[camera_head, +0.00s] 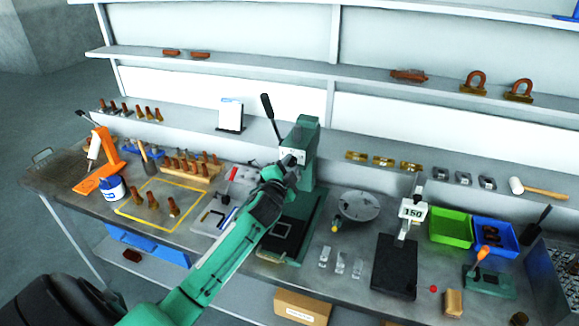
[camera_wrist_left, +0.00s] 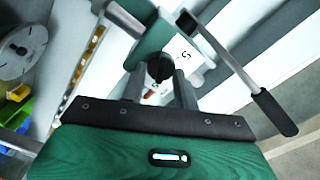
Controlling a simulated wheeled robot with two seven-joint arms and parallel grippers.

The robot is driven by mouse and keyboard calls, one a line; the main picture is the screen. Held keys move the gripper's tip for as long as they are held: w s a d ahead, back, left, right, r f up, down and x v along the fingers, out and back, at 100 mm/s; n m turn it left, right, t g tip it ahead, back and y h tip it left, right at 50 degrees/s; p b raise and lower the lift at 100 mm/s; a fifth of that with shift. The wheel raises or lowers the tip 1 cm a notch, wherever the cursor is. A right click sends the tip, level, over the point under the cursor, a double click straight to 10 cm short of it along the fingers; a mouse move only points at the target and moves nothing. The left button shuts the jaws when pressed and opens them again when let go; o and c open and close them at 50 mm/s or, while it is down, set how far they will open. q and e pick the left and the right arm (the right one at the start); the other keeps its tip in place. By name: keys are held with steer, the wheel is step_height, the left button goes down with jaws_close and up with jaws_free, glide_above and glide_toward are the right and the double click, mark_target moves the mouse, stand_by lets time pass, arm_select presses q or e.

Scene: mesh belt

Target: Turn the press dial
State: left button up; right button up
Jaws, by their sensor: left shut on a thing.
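The green press (camera_head: 308,140) stands at the middle of the bench, with a lever rising at its upper left. My left arm reaches in from the lower left, and my left gripper (camera_head: 288,166) is at the front of the press head. In the left wrist view, the black press dial (camera_wrist_left: 160,67) sits between the two fingers of my left gripper (camera_wrist_left: 161,84), which is shut on it. A white scale plate with a number shows beside the dial. The gripper hides most of the dial in the head view. My right gripper is not in view.
The press lever (camera_wrist_left: 235,75) sticks out beside the head in the left wrist view. A grey round plate (camera_head: 356,206), a black stand with a "150" display (camera_head: 412,212), a green bin (camera_head: 450,228) and a blue bin (camera_head: 495,238) are to the right. Wooden-handled stamps (camera_head: 190,165) are to the left.

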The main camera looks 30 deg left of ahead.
arm_select(q)
steer(key=o, duration=1)
steer(key=shift+s, duration=0.1)
steer(key=shift+s+d+f, duration=0.1)
steer(key=shift+s, duration=0.1)
steer(key=shift+b+v, duration=2.35)
steer(key=shift+v, duration=4.25)
